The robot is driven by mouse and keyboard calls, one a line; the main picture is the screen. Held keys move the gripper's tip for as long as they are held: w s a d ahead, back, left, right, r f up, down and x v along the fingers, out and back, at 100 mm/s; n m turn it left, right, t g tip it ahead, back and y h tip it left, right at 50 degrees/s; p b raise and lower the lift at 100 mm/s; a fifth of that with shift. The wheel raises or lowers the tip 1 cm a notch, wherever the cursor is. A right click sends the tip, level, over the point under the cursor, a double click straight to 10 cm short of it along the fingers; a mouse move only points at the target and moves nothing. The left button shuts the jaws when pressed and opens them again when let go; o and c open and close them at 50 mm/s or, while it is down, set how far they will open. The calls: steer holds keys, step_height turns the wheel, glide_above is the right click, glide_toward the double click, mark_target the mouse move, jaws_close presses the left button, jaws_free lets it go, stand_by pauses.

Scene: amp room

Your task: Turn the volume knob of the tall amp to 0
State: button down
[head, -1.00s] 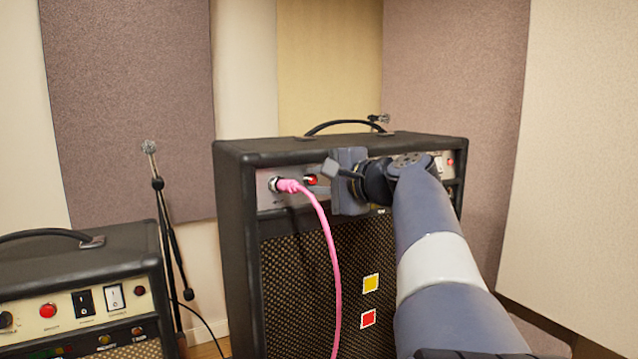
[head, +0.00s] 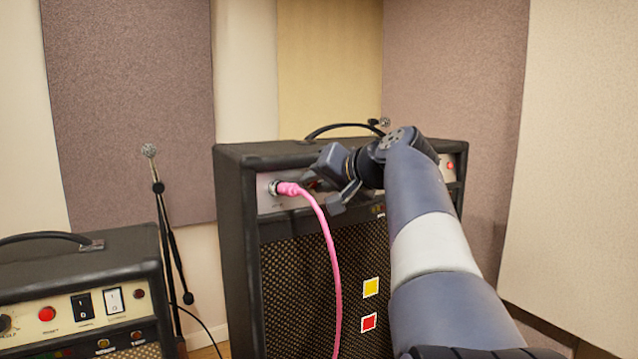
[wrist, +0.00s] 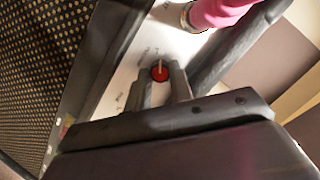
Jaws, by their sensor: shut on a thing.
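The tall amp (head: 232,225) stands in the middle of the head view, with a pale control panel along its upper front. In the wrist view, a small round red knob (wrist: 160,74) with a pale pointer line sits on that panel, between my fingertips. My gripper (wrist: 160,86) is shut on this knob. In the head view my gripper (head: 328,184) is tilted against the panel and largely hides the knob. Small markings around the knob are too blurred to read.
A pink cable (head: 325,230) is plugged into the panel just left of my gripper and hangs down the front. A smaller amp (head: 80,275) stands at left, with a microphone stand (head: 165,220) behind it. A handle (head: 345,127) tops the tall amp.

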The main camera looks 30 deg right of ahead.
steer(key=shift+f+n+h, duration=0.1)
steer(key=shift+n+h, duration=0.2)
steer(key=shift+n, duration=0.8)
steer(key=c, duration=1.3)
jaws_free()
steer(key=shift+o, duration=0.2)
steer(key=v, duration=1.1)
steer(key=shift+r+p, duration=0.25)
steer(key=shift+p, duration=0.1)
steer(key=shift+w, duration=0.2)
